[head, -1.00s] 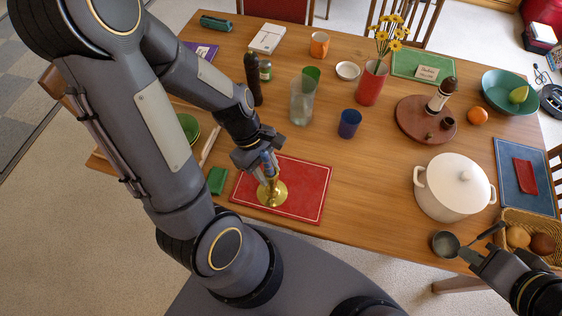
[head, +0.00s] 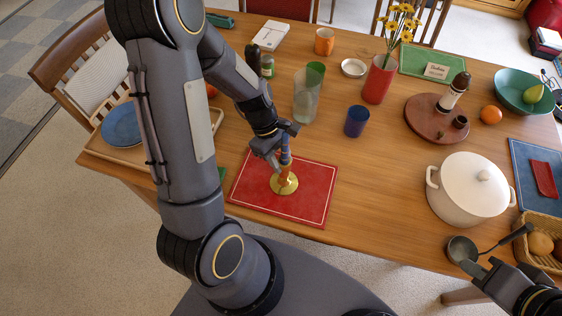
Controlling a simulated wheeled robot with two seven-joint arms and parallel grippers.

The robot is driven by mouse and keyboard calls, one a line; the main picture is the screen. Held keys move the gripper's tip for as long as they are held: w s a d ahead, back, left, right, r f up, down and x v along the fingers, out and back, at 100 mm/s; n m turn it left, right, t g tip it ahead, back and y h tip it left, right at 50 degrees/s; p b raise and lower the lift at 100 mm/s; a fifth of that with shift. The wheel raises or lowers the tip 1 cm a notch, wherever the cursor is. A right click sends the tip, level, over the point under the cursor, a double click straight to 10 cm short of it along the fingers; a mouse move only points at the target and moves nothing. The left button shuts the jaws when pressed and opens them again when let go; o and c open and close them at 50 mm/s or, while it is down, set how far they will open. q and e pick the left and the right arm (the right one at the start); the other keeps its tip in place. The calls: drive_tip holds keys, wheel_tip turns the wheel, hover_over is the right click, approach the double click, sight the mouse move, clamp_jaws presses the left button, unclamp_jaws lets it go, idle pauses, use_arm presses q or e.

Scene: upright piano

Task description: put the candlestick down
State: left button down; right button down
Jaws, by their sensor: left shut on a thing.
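My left gripper (head: 284,152) is shut on the candlestick, around its upper stem. The brass candlestick (head: 284,186) is roughly upright, with its round base over the middle of the red mat (head: 312,205). I cannot tell whether the base touches the mat. The gripper fingers hide part of the stem. My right gripper (head: 474,268) is at the lower right, beside the bowl of a ladle (head: 462,249); how far its fingers are apart is unclear.
A white pot (head: 468,195) stands right of the mat. A blue cup (head: 357,121) and tall glass (head: 306,100) stand behind it. A wooden tray with a blue plate (head: 122,125) lies left, partly behind my arm. Wood between mat and pot is bare.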

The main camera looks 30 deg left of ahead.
use_arm(q)
drive_tip(key=shift+f, duration=0.1)
drive_tip(key=c, duration=1)
unclamp_jaws()
drive_tip(key=s+v, duration=0.1)
drive_tip(key=v, duration=1.1)
drive_tip(key=s+d+r+m+t, duration=0.2)
drive_tip(key=s+r+m, duration=0.1)
drive_tip(key=s+m, duration=0.1)
drive_tip(key=s+d+r+m+t, duration=0.2)
drive_tip(key=s+r+m, duration=0.1)
drive_tip(key=m, duration=0.3)
drive_tip(key=s+d+r+m+t, duration=0.2)
drive_tip(key=s+r+m, duration=0.1)
drive_tip(key=s+m, duration=0.1)
drive_tip(key=shift+s+d+m+y, duration=0.3)
drive_tip(key=shift+s+d+m, duration=0.1)
drive_tip(key=shift+s, duration=0.3)
